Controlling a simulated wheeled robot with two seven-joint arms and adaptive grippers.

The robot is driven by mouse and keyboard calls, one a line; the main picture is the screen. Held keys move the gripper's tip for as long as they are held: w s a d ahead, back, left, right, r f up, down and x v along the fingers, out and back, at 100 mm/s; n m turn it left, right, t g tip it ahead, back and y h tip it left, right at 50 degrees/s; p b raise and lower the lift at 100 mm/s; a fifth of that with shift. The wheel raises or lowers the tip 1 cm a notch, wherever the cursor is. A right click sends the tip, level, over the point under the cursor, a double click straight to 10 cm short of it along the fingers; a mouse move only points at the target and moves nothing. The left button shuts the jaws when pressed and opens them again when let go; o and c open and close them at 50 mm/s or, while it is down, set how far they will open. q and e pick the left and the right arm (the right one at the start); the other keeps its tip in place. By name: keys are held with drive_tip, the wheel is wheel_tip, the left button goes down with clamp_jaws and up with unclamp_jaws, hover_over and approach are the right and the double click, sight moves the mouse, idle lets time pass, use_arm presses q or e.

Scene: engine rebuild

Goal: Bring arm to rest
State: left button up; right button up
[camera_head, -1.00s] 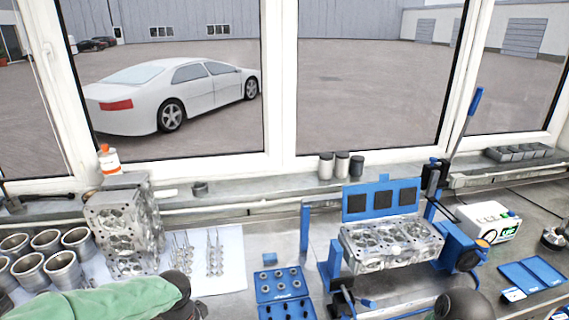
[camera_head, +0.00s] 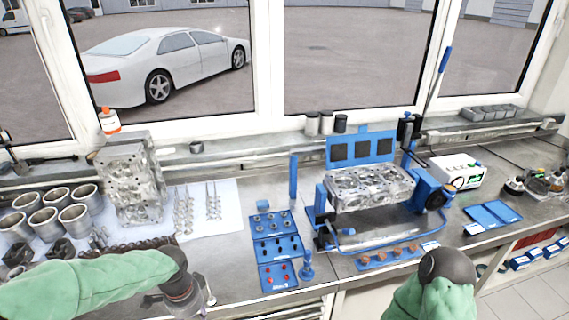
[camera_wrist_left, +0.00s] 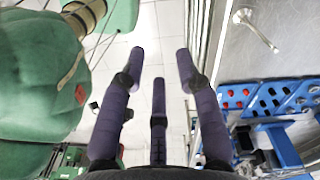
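My left arm comes in from the left in a green sleeve in the head view. It ends in a dark wrist (camera_head: 180,285) at the bench's front edge, and its fingers are hard to make out there. In the left wrist view my left gripper (camera_wrist_left: 158,65) has three purple-grey fingers spread apart with nothing between them. Pale floor tiles show beyond them. My right arm (camera_head: 440,295) shows at the bottom right as a green sleeve with a dark rounded joint. Its gripper is not visible.
A cylinder head (camera_head: 370,187) sits in a blue fixture. Another cylinder head (camera_head: 132,185) stands left beside several metal cylinders. A blue tray (camera_head: 263,249) holds small parts near the left wrist. A valve (camera_wrist_left: 255,28) lies on the bench beside the left fingers.

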use_arm(q)
drive_tip(key=s+d+f+n+h+b, duration=0.1)
drive_tip(key=s+d+f+n+b, duration=0.1)
drive_tip(key=f, duration=0.9)
drive_tip(key=s+d+f+n+h+b, duration=0.1)
drive_tip(key=s+d+f+n, duration=0.4)
drive_tip(key=f, duration=0.6)
drive_tip(key=s+d+f+n+h+b, duration=0.1)
drive_tip(key=s+d+f+n+b, duration=0.3)
drive_tip(key=f, duration=0.8)
drive_tip(key=shift+s+d+n+h, duration=0.25)
drive_tip(key=shift+d+n+h, duration=0.05)
drive_tip(key=shift+d+n, duration=0.85)
use_arm(e)
wheel_tip(320, 180, down, 7)
drive_tip(key=shift+c, duration=0.3)
